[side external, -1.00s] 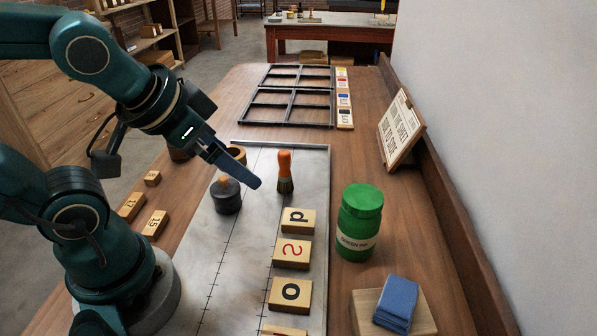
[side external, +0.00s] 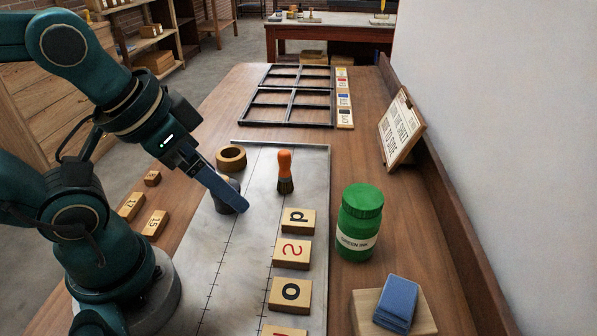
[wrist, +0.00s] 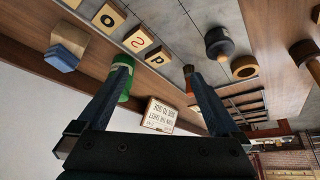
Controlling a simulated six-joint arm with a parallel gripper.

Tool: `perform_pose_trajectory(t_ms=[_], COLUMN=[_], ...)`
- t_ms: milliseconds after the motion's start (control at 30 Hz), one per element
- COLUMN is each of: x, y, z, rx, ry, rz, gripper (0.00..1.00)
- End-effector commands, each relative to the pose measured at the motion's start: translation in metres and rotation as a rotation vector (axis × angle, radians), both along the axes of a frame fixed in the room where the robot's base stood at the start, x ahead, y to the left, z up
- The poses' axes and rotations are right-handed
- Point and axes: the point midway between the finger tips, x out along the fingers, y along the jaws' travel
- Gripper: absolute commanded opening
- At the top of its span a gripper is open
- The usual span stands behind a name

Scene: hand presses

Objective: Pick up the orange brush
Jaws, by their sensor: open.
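The orange brush (side external: 285,172) stands upright on its dark bristles on the grey metal plate (side external: 262,160), its orange handle up. In the wrist view the brush (wrist: 188,70) shows just beyond the tip of the right-hand finger, which hides part of it. My gripper (side external: 241,208) is open and empty, with its blue fingers pointing down to the right, left of the brush and apart from it in the side view. Both spread fingers of my gripper (wrist: 158,72) show in the wrist view.
A dark round-knobbed tool (side external: 231,186) stands partly behind my fingers, with a wooden ring (side external: 231,157) beyond it. Letter blocks (side external: 293,252) line the plate's near right. A green ink jar (side external: 359,225) stands to the right. A black divided frame (side external: 290,88) lies at the back.

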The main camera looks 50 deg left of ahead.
Motion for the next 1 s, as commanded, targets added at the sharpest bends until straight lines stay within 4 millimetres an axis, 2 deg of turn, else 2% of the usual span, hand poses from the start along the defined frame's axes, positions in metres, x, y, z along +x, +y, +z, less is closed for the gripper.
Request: perform_pose_trajectory(t_ms=[367, 400, 467, 500, 833, 933, 1000], x=[0.000, 0.000, 0.000, 0.000, 0.003, 0.019, 0.039], y=[0.000, 0.000, 0.000, 0.000, 0.000, -0.005, -0.012], z=[0.000, 0.000, 0.000, 0.000, 0.002, 0.013, 0.032], rx=[0.000, 0.000, 0.000, 0.000, 0.000, -0.029, -0.084], ry=[0.000, 0.000, 0.000, 0.000, -0.017, -0.102, -0.215], rz=[0.000, 0.000, 0.000, 0.000, -0.001, 0.004, 0.020], gripper=[1.00, 0.96, 0.73, 0.67, 0.67, 0.67, 0.67])
